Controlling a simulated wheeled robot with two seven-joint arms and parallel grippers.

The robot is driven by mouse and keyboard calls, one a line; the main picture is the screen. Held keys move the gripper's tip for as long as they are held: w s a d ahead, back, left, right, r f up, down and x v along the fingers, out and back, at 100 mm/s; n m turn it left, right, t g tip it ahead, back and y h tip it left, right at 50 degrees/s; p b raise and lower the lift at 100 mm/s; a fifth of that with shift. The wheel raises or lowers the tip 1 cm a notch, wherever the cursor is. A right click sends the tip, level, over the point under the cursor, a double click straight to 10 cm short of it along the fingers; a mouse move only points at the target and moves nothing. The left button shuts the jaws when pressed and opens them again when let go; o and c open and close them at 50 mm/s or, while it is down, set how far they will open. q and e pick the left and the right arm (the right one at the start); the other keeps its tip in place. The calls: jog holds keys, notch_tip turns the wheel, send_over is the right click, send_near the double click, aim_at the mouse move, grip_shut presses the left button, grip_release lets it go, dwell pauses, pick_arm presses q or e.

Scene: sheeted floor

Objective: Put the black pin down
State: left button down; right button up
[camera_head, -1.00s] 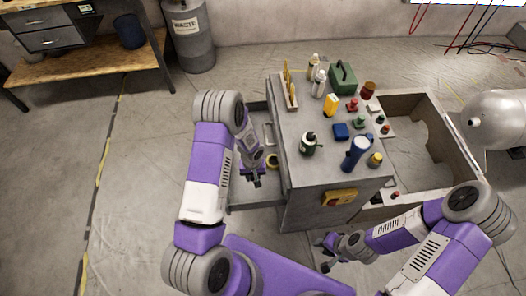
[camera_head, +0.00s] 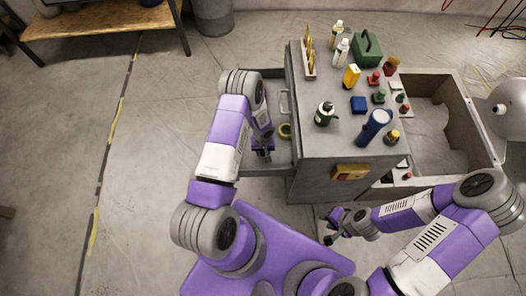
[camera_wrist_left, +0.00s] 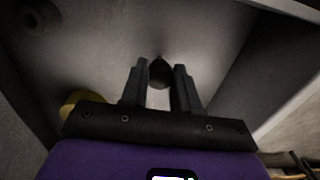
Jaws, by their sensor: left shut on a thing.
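The black pin (camera_wrist_left: 160,73) shows as a dark rounded tip between the two fingers in the left wrist view. The rest of it is hidden by the fingers. My left gripper (camera_wrist_left: 160,88) is shut on it, low inside the open drawer (camera_head: 250,170) on the cabinet's left side. In the head view my left gripper (camera_head: 263,153) points down into the drawer, and the pin cannot be made out there. I cannot tell whether the pin touches the drawer floor. My right gripper (camera_head: 335,226) is empty with fingers apart, in front of the cabinet.
A yellow ring (camera_head: 285,131) lies in the drawer near my left gripper. The grey cabinet top (camera_head: 345,150) holds bottles, a green box (camera_head: 368,48), a blue flashlight-like item (camera_head: 373,127) and small parts. An open bin (camera_head: 480,130) stands at right. The floor at left is clear.

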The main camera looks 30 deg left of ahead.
pick_arm(q)
jog(key=shift+f, duration=0.15)
jog(key=c, duration=0.8)
grip_release()
jog(key=shift+r, duration=0.45)
notch_tip(320, 180, up, 11)
jog(key=p, duration=0.3)
jog(key=s+d+m+h, duration=0.1)
jog(key=s+d, duration=0.4)
jog(key=s+d+m+h, duration=0.1)
jog(key=s+d, duration=0.4)
jog(key=s+d+r+m+h, duration=0.1)
jog(key=s+d+h, duration=0.1)
jog(key=s+d, duration=0.3)
jog(key=shift+s+d+m+t, duration=0.3)
jog(key=shift+s+d+m, duration=0.1)
